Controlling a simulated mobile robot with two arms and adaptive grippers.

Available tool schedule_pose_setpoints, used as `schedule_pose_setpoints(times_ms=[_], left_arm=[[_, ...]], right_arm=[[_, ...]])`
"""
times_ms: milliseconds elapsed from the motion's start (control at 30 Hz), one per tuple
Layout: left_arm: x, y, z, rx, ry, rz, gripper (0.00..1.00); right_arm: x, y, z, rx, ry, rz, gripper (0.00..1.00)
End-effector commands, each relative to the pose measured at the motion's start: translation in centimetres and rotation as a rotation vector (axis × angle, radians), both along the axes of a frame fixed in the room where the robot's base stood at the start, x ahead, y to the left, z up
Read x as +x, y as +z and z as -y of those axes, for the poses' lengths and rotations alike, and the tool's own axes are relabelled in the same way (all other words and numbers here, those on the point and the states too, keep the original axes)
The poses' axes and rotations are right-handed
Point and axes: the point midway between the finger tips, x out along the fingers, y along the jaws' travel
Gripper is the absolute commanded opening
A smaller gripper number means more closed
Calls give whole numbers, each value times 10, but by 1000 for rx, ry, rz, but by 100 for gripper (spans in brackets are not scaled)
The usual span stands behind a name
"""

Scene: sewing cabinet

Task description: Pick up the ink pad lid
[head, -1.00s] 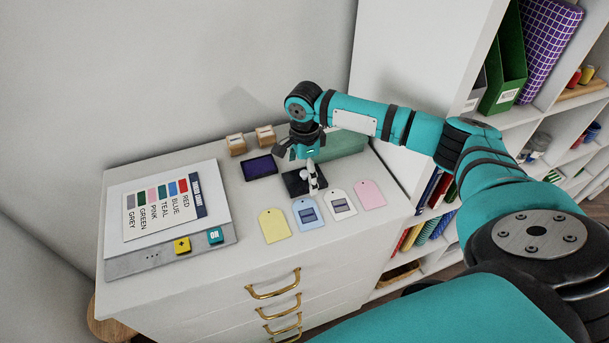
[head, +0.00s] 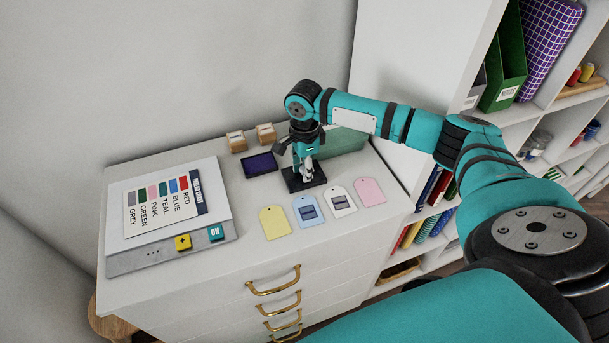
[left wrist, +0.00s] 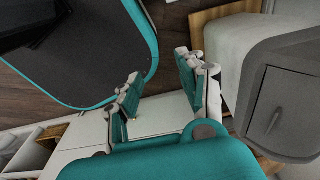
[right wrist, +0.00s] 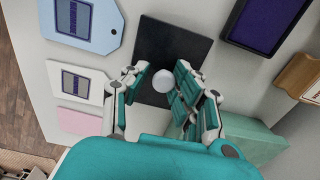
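The ink pad lid (head: 291,184) is a flat black square lying on the white cabinet top, behind the row of tags. Its round white knob (right wrist: 163,81) shows in the right wrist view. My right gripper (head: 306,178) points down over the lid and hides part of it. In the right wrist view its fingers (right wrist: 162,72) are apart, one on each side of the knob, with small gaps. The ink pad (head: 260,164), with a purple face, lies left of the lid. My left gripper (left wrist: 157,68) is open and empty, away from the cabinet top.
Yellow, blue, white and pink tags (head: 275,222) lie in front of the lid. Two wooden stamps (head: 236,142) and a green box (head: 345,143) stand behind. A colour chart board (head: 162,215) with buttons lies at left. A shelf (head: 545,110) stands at right.

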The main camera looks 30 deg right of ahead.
Motion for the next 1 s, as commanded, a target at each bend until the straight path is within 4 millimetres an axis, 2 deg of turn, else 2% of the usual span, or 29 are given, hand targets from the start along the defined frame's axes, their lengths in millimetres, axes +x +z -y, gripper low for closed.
schedule_pose_setpoints(times_ms=[67,567,667,867,1000], left_arm=[[1,0,0,0,0,2,40],[2,-2,1,-1,-1,4,40],[2,-5,1,-2,-1,4,40],[2,-15,1,-2,-1,3,40],[2,-20,1,-2,-1,3,40]], right_arm=[[-4,-5,0,-2,2,-12,0],[-5,-4,0,-2,3,-17,0],[-4,3,0,-3,2,-15,0],[-2,32,-1,1,3,-7,0],[-34,31,-10,-1,7,-12,0]])
